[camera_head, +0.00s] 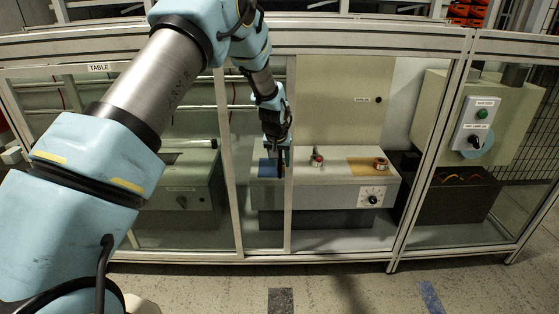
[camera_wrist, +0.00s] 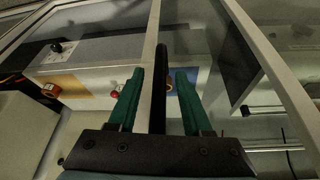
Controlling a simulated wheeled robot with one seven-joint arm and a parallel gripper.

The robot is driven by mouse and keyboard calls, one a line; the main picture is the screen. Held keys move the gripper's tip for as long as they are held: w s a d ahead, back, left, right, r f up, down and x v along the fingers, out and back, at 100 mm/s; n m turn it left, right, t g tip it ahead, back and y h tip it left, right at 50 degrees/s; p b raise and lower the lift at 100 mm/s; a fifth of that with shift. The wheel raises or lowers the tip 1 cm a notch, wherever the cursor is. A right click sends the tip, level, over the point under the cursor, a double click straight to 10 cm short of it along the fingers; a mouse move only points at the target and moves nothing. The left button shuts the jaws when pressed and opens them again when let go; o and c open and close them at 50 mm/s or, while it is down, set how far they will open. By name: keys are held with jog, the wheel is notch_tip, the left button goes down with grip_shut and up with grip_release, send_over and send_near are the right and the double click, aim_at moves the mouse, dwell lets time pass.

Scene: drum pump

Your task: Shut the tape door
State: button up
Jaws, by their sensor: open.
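A glass panel door with a pale metal frame post (camera_head: 290,215) stands in front of the grey machine with the tape rolls. A dark upright bar (camera_head: 281,170), which looks like its handle, is at my gripper. My gripper (camera_head: 277,150) is at this post, reaching down from above. In the wrist view, the green fingers of my gripper (camera_wrist: 160,75) are apart, with the black bar (camera_wrist: 159,60) between them. I cannot tell whether either finger touches the bar. No door label for tape can be read.
Behind the glass, the grey machine (camera_head: 330,193) carries a blue pad, a yellow pad, a red knob (camera_head: 317,159) and a tape roll (camera_head: 380,164). Another frame post (camera_head: 231,170) stands to the left. A panel labelled TABLE is further left. The floor in front is clear.

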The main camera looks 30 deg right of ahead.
jog(key=shift+f, duration=0.15)
jog(key=shift+c, duration=0.2)
grip_shut()
dwell(1.2)
